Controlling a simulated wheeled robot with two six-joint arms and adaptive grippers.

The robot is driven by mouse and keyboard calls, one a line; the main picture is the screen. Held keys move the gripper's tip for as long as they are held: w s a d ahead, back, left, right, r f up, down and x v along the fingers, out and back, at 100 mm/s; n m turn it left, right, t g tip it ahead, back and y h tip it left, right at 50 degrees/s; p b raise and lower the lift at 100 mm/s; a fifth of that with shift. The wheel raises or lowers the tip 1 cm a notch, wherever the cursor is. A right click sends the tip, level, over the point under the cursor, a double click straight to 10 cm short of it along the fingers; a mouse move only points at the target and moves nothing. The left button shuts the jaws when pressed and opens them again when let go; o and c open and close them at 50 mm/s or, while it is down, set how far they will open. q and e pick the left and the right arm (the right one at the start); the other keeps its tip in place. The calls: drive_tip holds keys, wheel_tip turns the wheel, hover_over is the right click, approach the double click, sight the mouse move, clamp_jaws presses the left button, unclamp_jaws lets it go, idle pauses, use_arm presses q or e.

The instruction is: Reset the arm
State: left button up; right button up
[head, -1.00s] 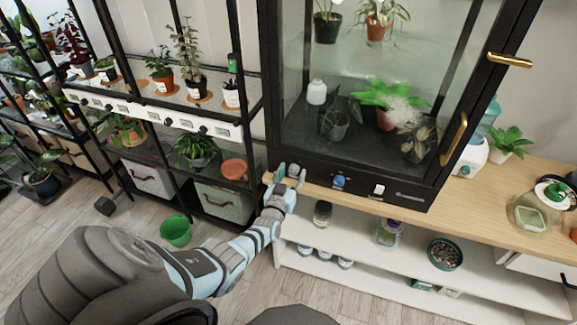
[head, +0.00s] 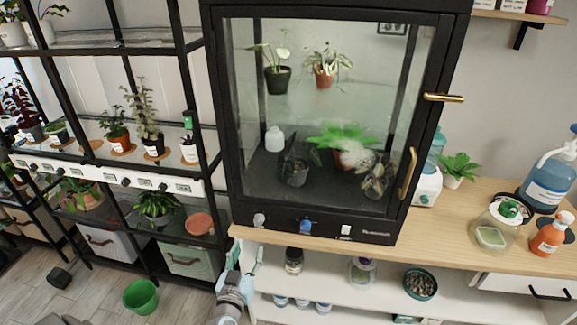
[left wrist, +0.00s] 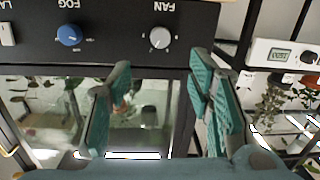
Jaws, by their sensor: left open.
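My left gripper (head: 241,262) is low in the head view, in front of the left end of the wooden counter and below the black glass cabinet (head: 300,228). It is open and empty. In the left wrist view its two teal fingers (left wrist: 160,105) stand apart. Between and beyond them are the cabinet's grey FAN knob (left wrist: 160,38) and, to the left, the blue FOG knob (left wrist: 69,35). No contact with the knobs shows. My right gripper is in neither view.
The wooden counter (head: 480,195) carries the closed cabinet, with plants inside, and bottles at right. White shelves below hold jars and a bowl of pebbles (head: 420,284). Black plant shelving (head: 208,150) stands at left. A green bucket (head: 140,296) is on the floor.

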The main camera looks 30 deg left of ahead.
use_arm(q)
drive_tip(key=s+d+f+m+g+h, duration=0.25)
drive_tip(key=s+f, duration=0.35)
drive_tip(key=f, duration=0.4)
drive_tip(key=s+d+f+m+g+h, duration=0.1)
drive_tip(key=s+d+f+g+h, duration=0.3)
drive_tip(key=f, duration=0.7)
drive_tip(key=s+d+f+g, duration=0.1)
drive_tip(key=s+f, duration=0.3)
drive_tip(key=s, duration=0.5)
drive_tip(key=s+d+f+m+g, duration=0.1)
drive_tip(key=s+f+g, duration=0.3)
drive_tip(key=s, duration=0.6)
drive_tip(key=s+d+f+m+g, duration=0.1)
drive_tip(key=s+d+f+g, duration=0.1)
drive_tip(key=s, duration=0.8)
drive_tip(key=shift+s+d+f+g+y, duration=0.25)
drive_tip(key=shift+f+g+y, duration=0.2)
drive_tip(key=shift+f+g, duration=0.35)
drive_tip(key=shift+w, duration=0.1)
